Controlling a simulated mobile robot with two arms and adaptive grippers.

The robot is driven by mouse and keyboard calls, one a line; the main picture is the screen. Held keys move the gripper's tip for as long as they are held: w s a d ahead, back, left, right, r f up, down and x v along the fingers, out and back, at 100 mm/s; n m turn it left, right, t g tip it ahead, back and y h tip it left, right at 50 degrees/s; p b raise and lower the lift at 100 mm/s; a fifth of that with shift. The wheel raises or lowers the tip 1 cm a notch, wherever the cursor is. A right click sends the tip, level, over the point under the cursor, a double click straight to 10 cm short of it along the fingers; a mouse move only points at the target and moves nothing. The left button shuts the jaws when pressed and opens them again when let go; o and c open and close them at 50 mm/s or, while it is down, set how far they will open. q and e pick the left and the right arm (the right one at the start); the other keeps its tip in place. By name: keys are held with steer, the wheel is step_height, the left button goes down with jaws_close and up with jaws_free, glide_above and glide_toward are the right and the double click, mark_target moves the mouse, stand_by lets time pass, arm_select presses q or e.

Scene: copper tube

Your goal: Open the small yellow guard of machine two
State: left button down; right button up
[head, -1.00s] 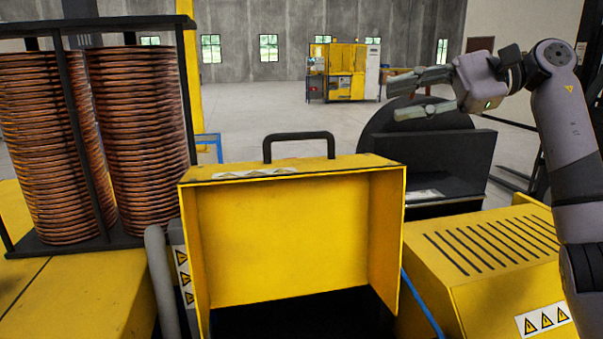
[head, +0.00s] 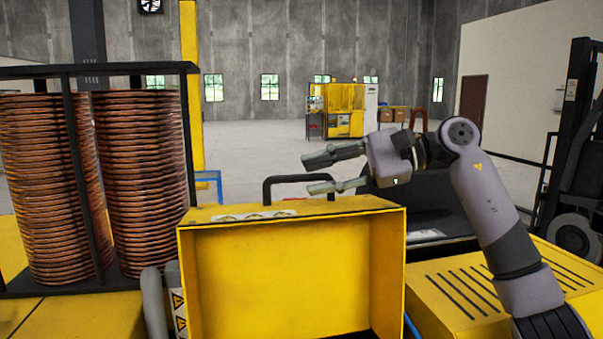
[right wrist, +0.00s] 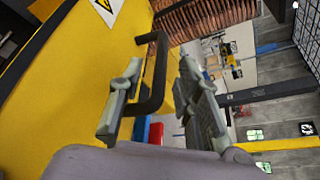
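The small yellow guard (head: 290,275) stands raised in front of me in the head view, its hollow inner side facing me. Its black handle (head: 297,181) is on its top edge. My right gripper (head: 320,173) is open beside the right end of the handle, its fingers pointing left. In the right wrist view the handle (right wrist: 157,75) lies between the two spread fingers of the gripper (right wrist: 155,95); I cannot tell whether either finger touches it. The guard's yellow top (right wrist: 80,65) fills the left of that view. My left gripper is not in view.
A rack of copper coils (head: 140,180) stands at the left. A vented yellow housing (head: 470,290) is at the right, with a dark rounded part behind my right arm. A forklift (head: 580,160) stands farther right. Open floor (head: 260,150) lies behind the guard.

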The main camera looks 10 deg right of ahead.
mark_target(312, 177)
steer(key=shift+p+x, duration=0.3)
steer(key=shift+x, duration=1.55)
steer(key=shift+c, duration=0.5)
jaws_close()
